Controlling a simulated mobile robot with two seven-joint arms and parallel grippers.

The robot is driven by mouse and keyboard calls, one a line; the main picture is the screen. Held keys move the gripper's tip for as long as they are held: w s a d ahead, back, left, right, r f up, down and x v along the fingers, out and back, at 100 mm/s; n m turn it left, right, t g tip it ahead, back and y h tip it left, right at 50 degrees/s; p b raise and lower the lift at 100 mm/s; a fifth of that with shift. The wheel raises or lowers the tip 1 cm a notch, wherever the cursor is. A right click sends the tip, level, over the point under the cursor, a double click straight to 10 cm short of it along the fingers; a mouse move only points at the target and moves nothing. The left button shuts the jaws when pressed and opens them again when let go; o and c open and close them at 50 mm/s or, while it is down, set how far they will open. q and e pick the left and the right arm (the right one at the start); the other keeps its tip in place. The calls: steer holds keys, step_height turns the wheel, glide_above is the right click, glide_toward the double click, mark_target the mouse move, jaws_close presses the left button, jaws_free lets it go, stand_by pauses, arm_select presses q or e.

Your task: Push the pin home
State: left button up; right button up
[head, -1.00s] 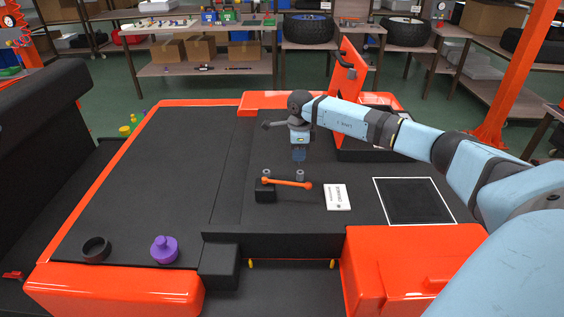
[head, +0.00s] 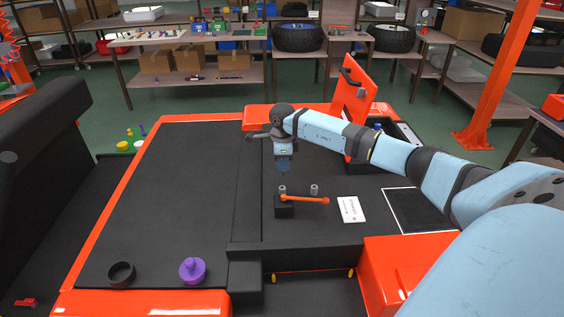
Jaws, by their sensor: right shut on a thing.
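My right gripper (head: 284,170) points straight down above the right part of the black cart deck (head: 190,190). It is shut on a small, thin, dark thing, seemingly the pin, which barely shows below the jaws. Right under it is a short grey cylinder (head: 283,190), at the left end of an orange bar (head: 305,199) with a black block (head: 284,211) under that end. I cannot tell whether the held thing touches the cylinder. A second grey cylinder (head: 314,189) stands to the right. My left gripper is not in view.
A white card (head: 351,209) and a white-outlined square (head: 412,209) lie to the right. A raised orange lid (head: 358,108) stands behind my right arm. The deck's left part is otherwise clear.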

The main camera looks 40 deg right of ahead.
mark_target(282, 174)
steer(key=shift+f+b, duration=1.2)
steer(key=shift+f, duration=0.5)
steer(key=shift+f+b, duration=0.35)
steer(key=shift+f, duration=0.25)
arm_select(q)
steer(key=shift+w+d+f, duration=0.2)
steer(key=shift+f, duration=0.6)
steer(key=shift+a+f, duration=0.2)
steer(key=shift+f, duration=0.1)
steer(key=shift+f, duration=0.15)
arm_select(e)
steer(key=shift+f, duration=0.2)
arm_select(q)
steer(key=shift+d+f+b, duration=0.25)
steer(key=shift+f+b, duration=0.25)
steer(key=shift+b, duration=0.25)
arm_select(e)
steer(key=shift+f, duration=0.9)
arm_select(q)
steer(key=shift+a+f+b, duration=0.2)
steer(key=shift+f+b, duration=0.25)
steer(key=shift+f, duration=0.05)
arm_select(e)
steer(key=shift+f, duration=0.7)
